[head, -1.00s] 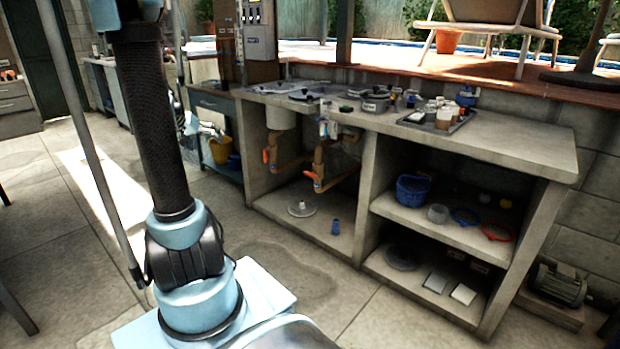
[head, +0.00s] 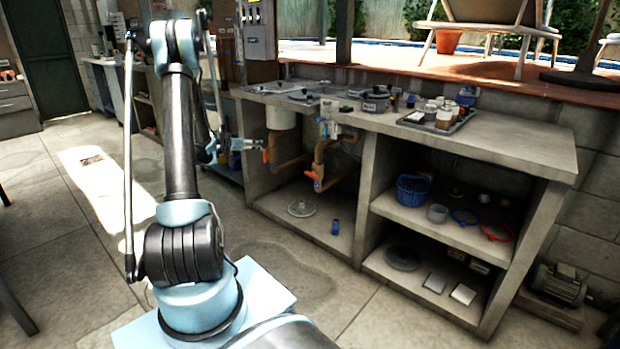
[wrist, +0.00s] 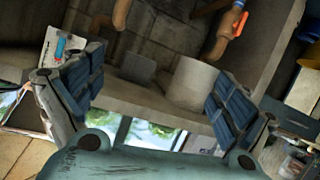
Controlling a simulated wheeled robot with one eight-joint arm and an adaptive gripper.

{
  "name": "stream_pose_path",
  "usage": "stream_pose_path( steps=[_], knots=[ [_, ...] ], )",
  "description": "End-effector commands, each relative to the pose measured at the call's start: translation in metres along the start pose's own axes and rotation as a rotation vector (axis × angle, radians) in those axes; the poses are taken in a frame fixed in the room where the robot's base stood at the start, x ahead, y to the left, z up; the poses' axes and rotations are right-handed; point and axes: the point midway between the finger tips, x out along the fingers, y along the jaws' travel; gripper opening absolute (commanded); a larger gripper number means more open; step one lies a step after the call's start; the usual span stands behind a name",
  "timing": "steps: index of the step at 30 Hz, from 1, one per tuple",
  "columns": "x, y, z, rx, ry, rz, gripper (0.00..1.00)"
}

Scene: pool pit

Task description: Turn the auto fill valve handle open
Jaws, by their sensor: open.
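Two orange valve handles show on the tan pipes under the counter in the head view: a left one (head: 265,155) and a lower one (head: 318,186). I cannot tell which is the auto fill valve. My gripper (head: 250,144) is at the left end of the open bay, close to the left handle. In the wrist view my gripper (wrist: 153,78) has its blue-padded fingers wide apart with nothing held. One orange handle (wrist: 241,24) shows there at the upper right, on a pipe and beyond the fingers. The other is not clear there.
A white cylinder (head: 281,116) hangs under the counter (head: 510,147) near the handles; it also shows between the fingers in the wrist view (wrist: 193,83). The bay's divider (head: 370,195) stands to the right. A grey disc (head: 301,209) and blue cup (head: 335,227) sit below.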

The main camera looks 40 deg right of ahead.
Motion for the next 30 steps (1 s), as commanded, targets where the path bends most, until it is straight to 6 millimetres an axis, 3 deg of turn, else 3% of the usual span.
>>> stream_pose_path(
  steps=[1, 6, 18, 24, 30],
  knots=[
    [0.018, 0.0, 0.007, 0.013, 0.018, 0.012, 0.95],
    [0.066, 0.005, 0.031, 0.056, 0.083, 0.043, 0.95],
    [0.164, 0.033, 0.11, 0.139, 0.232, 0.097, 0.95],
    [0.2, 0.053, 0.157, 0.168, 0.298, 0.113, 0.95],
    [0.219, 0.068, 0.19, 0.185, 0.341, 0.119, 0.95]
  ],
)
